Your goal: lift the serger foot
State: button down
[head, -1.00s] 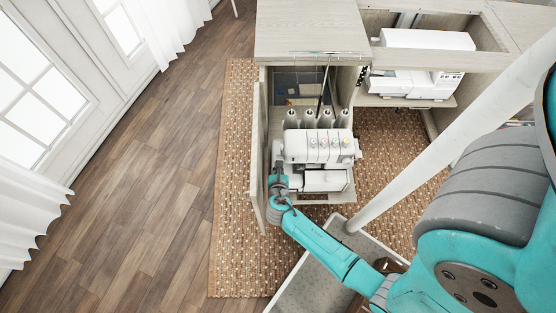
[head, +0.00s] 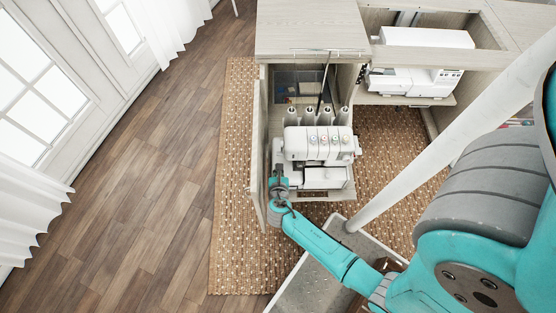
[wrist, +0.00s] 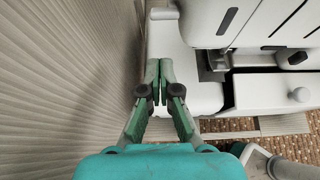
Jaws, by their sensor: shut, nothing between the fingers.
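The white serger (head: 319,143) stands in the open cabinet bay. In the wrist view its body (wrist: 272,22) fills the upper right. A dark grey foot area (wrist: 212,65) shows under the body's left end, beside a pale flat bed (wrist: 180,45). The foot's own outline and lever are hard to make out. My gripper (wrist: 160,78) is shut and empty. Its fingertips are over the bed, left of the foot area and apart from it in the picture. In the head view my gripper (head: 278,171) is at the serger's left front, and the foot is hidden.
The open cabinet door (head: 256,165) is close on my gripper's left; its ribbed panel (wrist: 60,90) fills the wrist view's left. Thread cones (head: 318,117) stand behind the serger. A second white machine (head: 415,82) sits right. The woven rug (head: 237,250) and wood floor are clear.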

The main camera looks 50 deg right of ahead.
jog(key=d+r+v, duration=0.1)
jog(key=r+v, duration=0.1)
jog(key=v, duration=0.7)
jog(key=shift+w+a, duration=0.25)
jog(key=shift+r, duration=0.15)
jog(key=s+a+r+m+t+y, duration=0.3)
jog(key=s+a+r+m+y, duration=0.2)
jog(key=s+a+m+y, duration=0.5)
jog(key=s+a+r+m+t, duration=0.1)
jog(key=s+r+m, duration=0.4)
jog(key=r, duration=0.5)
jog(key=s+a+r+m+t, duration=0.2)
jog(key=s+r+m, duration=0.3)
jog(key=r+m, duration=0.5)
jog(key=shift+r+m+t+h, duration=0.3)
jog(key=shift+r+t, duration=0.5)
jog(key=shift+d+f, duration=0.1)
jog(key=shift+f, duration=0.05)
